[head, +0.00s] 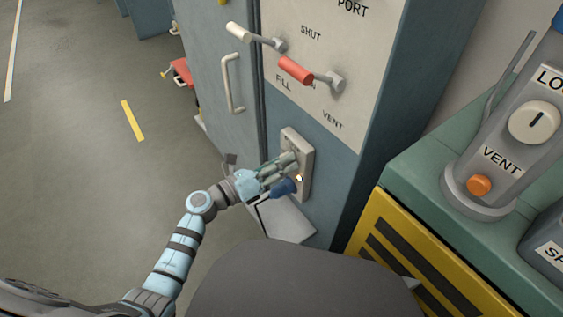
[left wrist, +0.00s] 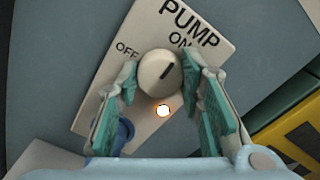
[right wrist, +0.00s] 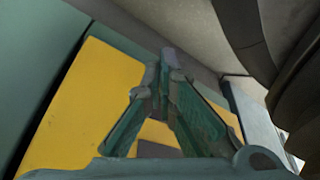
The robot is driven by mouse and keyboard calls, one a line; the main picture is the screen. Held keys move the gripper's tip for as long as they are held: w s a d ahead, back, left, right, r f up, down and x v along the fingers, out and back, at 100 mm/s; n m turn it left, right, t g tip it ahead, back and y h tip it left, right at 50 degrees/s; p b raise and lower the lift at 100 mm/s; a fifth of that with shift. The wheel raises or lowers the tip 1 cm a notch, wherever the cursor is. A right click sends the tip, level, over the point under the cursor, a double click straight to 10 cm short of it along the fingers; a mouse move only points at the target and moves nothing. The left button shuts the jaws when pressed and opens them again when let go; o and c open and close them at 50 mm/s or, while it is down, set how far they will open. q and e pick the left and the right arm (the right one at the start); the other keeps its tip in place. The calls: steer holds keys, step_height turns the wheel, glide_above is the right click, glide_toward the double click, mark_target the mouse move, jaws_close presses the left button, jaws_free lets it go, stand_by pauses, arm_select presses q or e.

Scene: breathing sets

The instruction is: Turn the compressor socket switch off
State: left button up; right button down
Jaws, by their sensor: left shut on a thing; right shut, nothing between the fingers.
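The socket switch is a round cream knob (left wrist: 155,85) on a pale plate (left wrist: 208,22) marked PUMP, OFF and ON. The dark line on the knob tilts to the upper right, toward ON. A small lamp (left wrist: 163,111) below the knob is lit; its glow also shows in the head view (head: 299,178). My left gripper (left wrist: 160,72) is shut on the knob, one finger on each side. In the head view its fingers (head: 288,163) hide the knob. My right gripper (right wrist: 168,62) is shut and empty, away from the switch.
A blue plug (head: 283,187) sits in the plate below the knob, close to my left fingers. Above are a white lever (head: 240,32) and a red lever (head: 296,69). A green bench (head: 428,213) with a yellow striped front (head: 390,222) stands at right.

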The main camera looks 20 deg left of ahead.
arm_select(q)
steer(key=shift+n+p, duration=0.35)
steer(key=shift+n, duration=0.05)
steer(key=n+p, duration=0.6)
steer(key=n, duration=0.3)
steer(key=shift+n, duration=0.6)
steer(key=n+p, duration=0.1)
steer(key=n, duration=0.2)
steer(key=shift+n+p, duration=0.3)
steer(key=shift+p, duration=0.05)
steer(key=shift+f+n+p, duration=0.1)
steer(key=shift+n+p, duration=0.35)
steer(key=shift+n, duration=1.05)
arm_select(e)
steer(key=s+d+r+g, duration=0.1)
steer(key=s+r, duration=0.1)
steer(key=s, duration=0.4)
steer(key=s+d+r+n+g, duration=0.1)
steer(key=s+d+r, duration=0.1)
steer(key=s, duration=0.3)
steer(key=shift+s+d+r+h, duration=0.15)
steer(key=shift+s+r+h, duration=0.15)
steer(key=shift+s+r, duration=0.05)
arm_select(q)
steer(key=o, duration=1.2)
steer(key=shift+c, duration=0.2)
